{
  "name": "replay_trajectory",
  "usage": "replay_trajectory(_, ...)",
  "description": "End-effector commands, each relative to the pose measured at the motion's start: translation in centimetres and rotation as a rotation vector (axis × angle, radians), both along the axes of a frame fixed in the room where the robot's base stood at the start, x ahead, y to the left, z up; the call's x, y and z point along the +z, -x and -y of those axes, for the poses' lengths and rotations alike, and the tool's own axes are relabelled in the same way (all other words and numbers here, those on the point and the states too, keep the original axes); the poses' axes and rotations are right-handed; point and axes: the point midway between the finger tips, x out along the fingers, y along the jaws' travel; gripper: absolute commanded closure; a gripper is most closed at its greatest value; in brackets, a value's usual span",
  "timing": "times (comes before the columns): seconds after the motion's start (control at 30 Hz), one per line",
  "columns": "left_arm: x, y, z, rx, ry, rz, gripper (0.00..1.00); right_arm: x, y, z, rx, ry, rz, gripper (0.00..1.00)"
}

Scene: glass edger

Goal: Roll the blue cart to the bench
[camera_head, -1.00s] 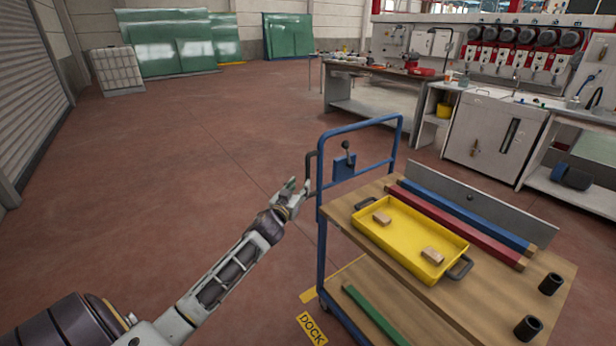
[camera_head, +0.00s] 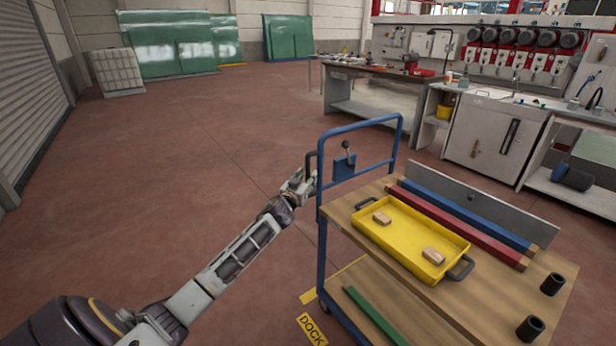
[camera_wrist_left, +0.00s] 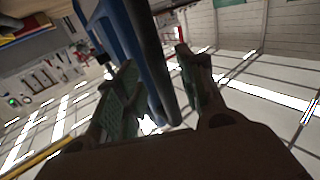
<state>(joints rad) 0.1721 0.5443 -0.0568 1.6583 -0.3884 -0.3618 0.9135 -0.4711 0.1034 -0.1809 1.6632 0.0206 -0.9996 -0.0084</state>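The blue cart (camera_head: 322,245) stands at the right in the head view, with a tall blue push frame and a wooden top. My left gripper (camera_head: 309,186) is at this handle. In the left wrist view its fingers (camera_wrist_left: 160,95) are apart, with a dark bar (camera_wrist_left: 158,85) and the blue frame (camera_wrist_left: 118,35) between or just beyond them; a gap shows beside the right finger. The bench (camera_head: 370,75) stands behind the cart. My right gripper is out of view.
The cart top carries a yellow tray (camera_head: 385,245) with two wooden blocks, a red bar, a blue bar, a grey panel and two black cylinders. A green bar (camera_head: 372,315) lies on the lower shelf. A yellow DOCK marking (camera_head: 311,329) is on the floor. The floor at left is clear.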

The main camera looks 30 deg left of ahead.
Motion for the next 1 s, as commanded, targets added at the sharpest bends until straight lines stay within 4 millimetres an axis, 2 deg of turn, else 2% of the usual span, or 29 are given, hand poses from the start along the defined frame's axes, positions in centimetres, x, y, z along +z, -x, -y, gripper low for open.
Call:
replay_trajectory(0.3, 0.0, -1.7, -0.4, 0.001, -0.001, 0.001, 0.61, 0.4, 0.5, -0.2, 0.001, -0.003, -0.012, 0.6)
replay_trajectory(0.77, 0.0, -2.0, -0.5, 0.001, -0.001, 0.0, 0.61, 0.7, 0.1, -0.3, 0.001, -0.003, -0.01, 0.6)
replay_trajectory(1.0, 0.0, -2.0, -0.5, 0.001, -0.001, 0.0, 0.92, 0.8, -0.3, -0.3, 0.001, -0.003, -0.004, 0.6)
